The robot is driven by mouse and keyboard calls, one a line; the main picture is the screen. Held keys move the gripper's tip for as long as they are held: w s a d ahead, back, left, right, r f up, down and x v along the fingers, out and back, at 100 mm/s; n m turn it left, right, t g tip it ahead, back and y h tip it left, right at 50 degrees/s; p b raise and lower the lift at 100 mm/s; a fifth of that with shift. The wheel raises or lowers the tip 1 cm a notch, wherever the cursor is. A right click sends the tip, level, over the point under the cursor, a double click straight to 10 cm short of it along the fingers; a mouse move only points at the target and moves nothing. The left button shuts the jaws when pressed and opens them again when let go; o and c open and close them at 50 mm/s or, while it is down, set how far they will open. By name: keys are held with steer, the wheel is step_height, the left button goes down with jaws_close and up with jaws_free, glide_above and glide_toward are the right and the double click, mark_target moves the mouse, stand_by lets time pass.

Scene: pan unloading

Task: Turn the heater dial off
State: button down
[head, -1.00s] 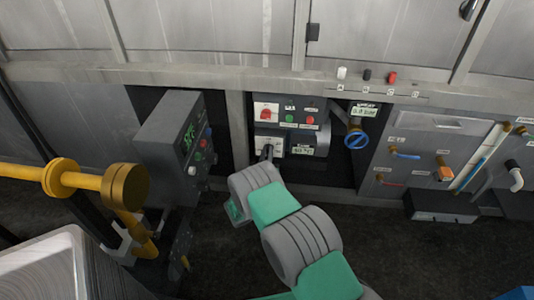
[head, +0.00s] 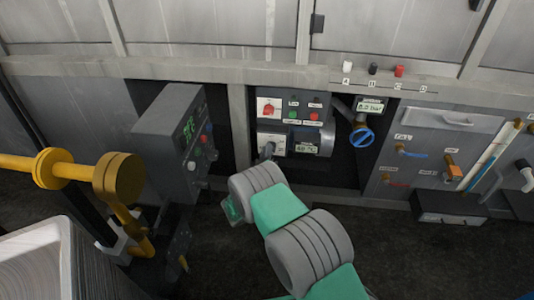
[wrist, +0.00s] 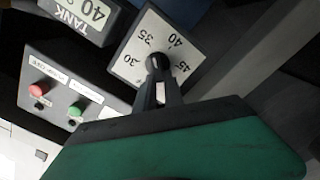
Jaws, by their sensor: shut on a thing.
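The heater dial is a dark round knob (wrist: 157,62) on a white plate (wrist: 138,36) marked 30, 35, 40 and 45. The plate (head: 272,138) also shows in the head view, on the lower left of the grey control panel. My gripper (wrist: 160,88) is shut on the knob from the front. In the head view my gripper (head: 268,151) reaches the plate's lower part and hides the knob. I cannot tell from these frames where the knob's pointer is set.
A tank display (wrist: 85,15) reading 40 is beside the dial. A red switch (head: 268,107) and several buttons sit above it. A blue valve wheel (head: 362,137) is to the right. A grey box (head: 176,130) and a yellow pipe (head: 75,170) stand left.

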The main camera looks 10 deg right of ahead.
steer(key=f+n, duration=0.1)
steer(key=n, duration=1.6)
steer(key=d+f+n+b, duration=0.1)
steer(key=n, duration=0.8)
steer(key=shift+s+d+f, duration=0.1)
steer(key=shift+s+f, duration=0.05)
steer(key=shift+f, duration=0.2)
steer(key=c, duration=1.4)
jaws_free()
steer(key=shift+c, duration=0.2)
steer(key=shift+s, duration=0.1)
steer(key=p+v, duration=0.2)
steer(key=v, duration=0.5)
steer(key=shift+s, duration=0.3)
